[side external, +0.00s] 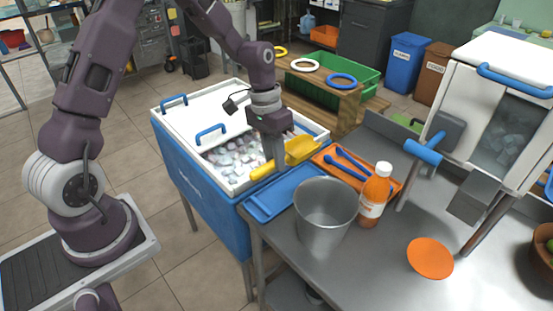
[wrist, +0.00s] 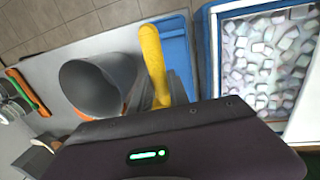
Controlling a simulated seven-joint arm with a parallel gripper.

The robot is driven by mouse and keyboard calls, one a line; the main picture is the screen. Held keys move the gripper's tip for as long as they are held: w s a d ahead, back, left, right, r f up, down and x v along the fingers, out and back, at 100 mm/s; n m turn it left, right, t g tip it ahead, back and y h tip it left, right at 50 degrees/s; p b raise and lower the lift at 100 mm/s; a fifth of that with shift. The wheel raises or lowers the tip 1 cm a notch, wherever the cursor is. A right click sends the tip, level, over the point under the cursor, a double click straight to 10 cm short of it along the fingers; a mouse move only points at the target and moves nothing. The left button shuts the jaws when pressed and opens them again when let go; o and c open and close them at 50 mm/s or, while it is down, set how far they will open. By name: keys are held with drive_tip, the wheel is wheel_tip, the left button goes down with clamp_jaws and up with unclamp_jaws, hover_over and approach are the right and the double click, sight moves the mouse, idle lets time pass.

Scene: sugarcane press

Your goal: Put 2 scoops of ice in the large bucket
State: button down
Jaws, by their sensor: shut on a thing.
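My gripper (side external: 277,158) is shut on the yellow scoop (side external: 301,150), with the handle to the left and the bowl to the right. It holds the scoop near the front right edge of the open ice chest. Whether the bowl holds ice cannot be told. The wrist view shows part of the yellow scoop (wrist: 153,58). Ice (side external: 228,158) fills the chest's opening, left of my gripper; it also shows in the wrist view (wrist: 262,62). The large metal bucket (side external: 323,235) stands upright on the counter, right of the chest; the wrist view shows it too (wrist: 88,88).
A blue tray (side external: 263,207) lies between chest and bucket. An orange tray (side external: 331,156) with blue utensils lies behind the bucket. An orange disc (side external: 430,258) and the white press machine (side external: 505,115) are farther right.

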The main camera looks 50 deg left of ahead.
drive_tip(key=w+a+n+h, duration=0.1)
drive_tip(key=w+a+n, duration=0.3)
drive_tip(key=a+n, duration=0.8)
wheel_tip(320, 180, down, 18)
drive_tip(key=h, duration=0.2)
drive_tip(key=w+a, duration=0.3)
drive_tip(key=a, duration=0.2)
drive_tip(key=s+d+r+y, duration=0.1)
drive_tip(key=d+r, duration=0.1)
drive_tip(key=r, duration=0.6)
drive_tip(key=s+d+r+t+y, duration=0.1)
drive_tip(key=r, duration=0.8)
drive_tip(key=shift+s+d+r, duration=0.3)
drive_tip(key=shift+d, duration=0.05)
